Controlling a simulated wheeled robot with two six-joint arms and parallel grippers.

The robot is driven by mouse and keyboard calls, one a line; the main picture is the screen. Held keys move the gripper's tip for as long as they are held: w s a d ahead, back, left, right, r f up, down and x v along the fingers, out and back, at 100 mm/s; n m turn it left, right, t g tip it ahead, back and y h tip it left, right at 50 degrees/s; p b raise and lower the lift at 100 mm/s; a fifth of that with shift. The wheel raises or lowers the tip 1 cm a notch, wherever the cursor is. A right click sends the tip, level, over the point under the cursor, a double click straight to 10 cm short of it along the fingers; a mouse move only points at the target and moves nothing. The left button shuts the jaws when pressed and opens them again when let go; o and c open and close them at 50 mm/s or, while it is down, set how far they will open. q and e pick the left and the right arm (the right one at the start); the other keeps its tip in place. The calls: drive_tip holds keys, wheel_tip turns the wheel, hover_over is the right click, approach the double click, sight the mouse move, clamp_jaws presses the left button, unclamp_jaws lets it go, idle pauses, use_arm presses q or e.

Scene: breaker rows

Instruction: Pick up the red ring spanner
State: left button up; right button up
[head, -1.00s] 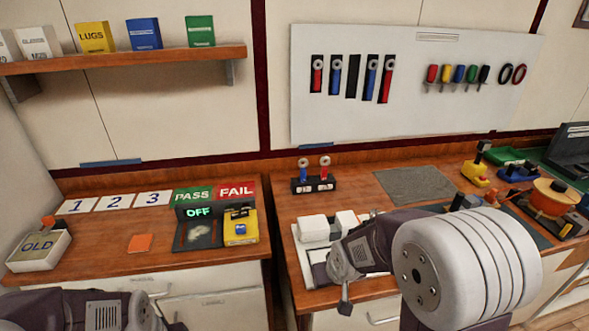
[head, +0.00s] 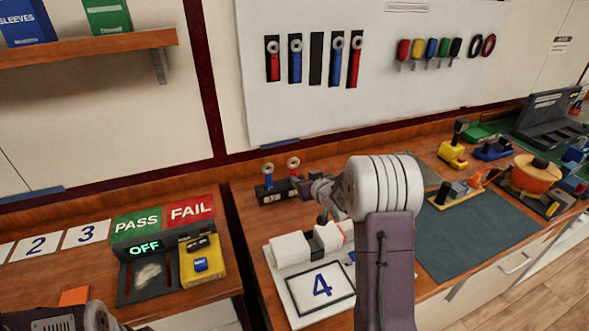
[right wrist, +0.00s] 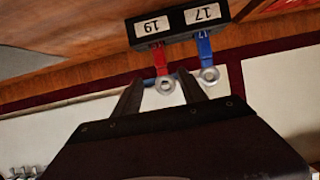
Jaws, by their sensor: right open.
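A red ring spanner (head: 293,165) stands upright in a small black holder (head: 277,191) at the back of the right bench, beside a blue ring spanner (head: 268,173). My right gripper (head: 309,187) is open close to the holder, at its right in the head view. In the right wrist view the red spanner's ring (right wrist: 165,85) appears between the open fingertips (right wrist: 160,80), with the blue one (right wrist: 207,62) just right of them. Contact cannot be told. The holder's labels read 19 at red and 17 at blue. My left arm shows at the bottom left; its jaws are unclear.
The wall board (head: 390,100) holds more red and blue spanners and several screwdrivers. A white fixture (head: 292,250) and a card marked 4 (head: 321,287) lie below my right arm.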

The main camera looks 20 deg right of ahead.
sight(294, 172)
drive_tip(key=x, duration=0.2)
drive_tip(key=shift+w+a, duration=0.15)
drive_tip(key=shift+w, duration=0.3)
drive_tip(key=p+x, duration=0.1)
drive_tip(key=x, duration=0.4)
drive_tip(key=shift+f, duration=0.15)
drive_tip(key=shift+s, duration=0.15)
drive_tip(key=c, duration=0.7)
clamp_jaws()
